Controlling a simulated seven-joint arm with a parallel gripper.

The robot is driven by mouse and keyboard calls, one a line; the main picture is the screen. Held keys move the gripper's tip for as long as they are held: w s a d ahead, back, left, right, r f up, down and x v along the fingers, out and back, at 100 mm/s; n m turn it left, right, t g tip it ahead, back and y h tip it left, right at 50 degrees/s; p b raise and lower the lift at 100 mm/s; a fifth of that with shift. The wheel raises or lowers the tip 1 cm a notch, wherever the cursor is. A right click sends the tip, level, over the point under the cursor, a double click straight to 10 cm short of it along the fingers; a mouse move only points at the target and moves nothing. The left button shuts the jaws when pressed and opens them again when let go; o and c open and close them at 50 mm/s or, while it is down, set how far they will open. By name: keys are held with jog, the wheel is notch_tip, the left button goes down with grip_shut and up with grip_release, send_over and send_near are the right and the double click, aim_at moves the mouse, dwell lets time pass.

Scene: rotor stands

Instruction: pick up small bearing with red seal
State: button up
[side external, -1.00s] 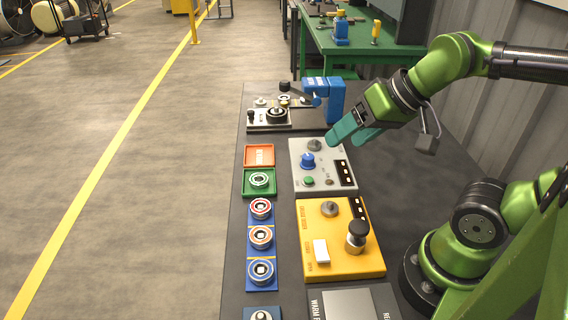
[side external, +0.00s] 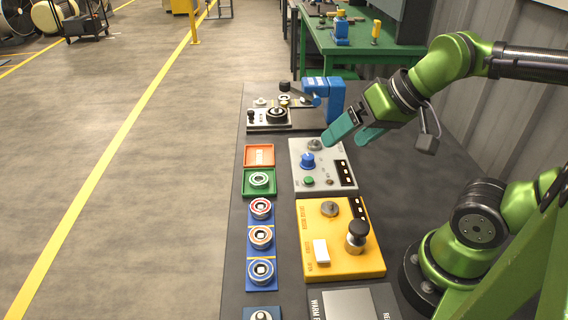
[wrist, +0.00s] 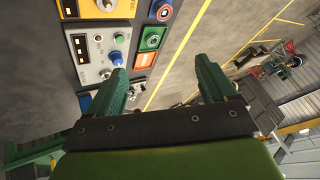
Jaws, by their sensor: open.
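The bearing with a red seal ring (side external: 261,208) sits in the top pocket of a blue tray (side external: 251,223) on the dark bench. It also shows at the top edge of the wrist view (wrist: 164,11). Below it in the same tray are a bearing with an orange ring (side external: 261,237) and one with a blue ring (side external: 261,271). My gripper (side external: 344,143) is open and empty. Its teal fingers are above the grey control panel (side external: 322,152), up and to the right of the red-ringed bearing and well apart from it.
A green tray (side external: 246,190) holding a bearing and an orange tray (side external: 248,163) lie beyond the blue tray. A yellow panel with a tall black knob (side external: 358,230) stands right of it. A blue-armed fixture (side external: 330,98) stands at the back. Bare floor lies left.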

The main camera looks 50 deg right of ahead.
jog(key=shift+a, duration=0.1)
jog(key=m+g+h, duration=0.2)
jog(key=m+g, duration=0.1)
jog(key=g, duration=0.4)
send_over(261, 208)
jog(key=f, duration=1.7)
jog(key=shift+w+f, duration=0.1)
jog(key=shift+w, duration=0.1)
jog(key=shift+s+f, duration=0.15)
jog(key=shift+f, duration=2.55)
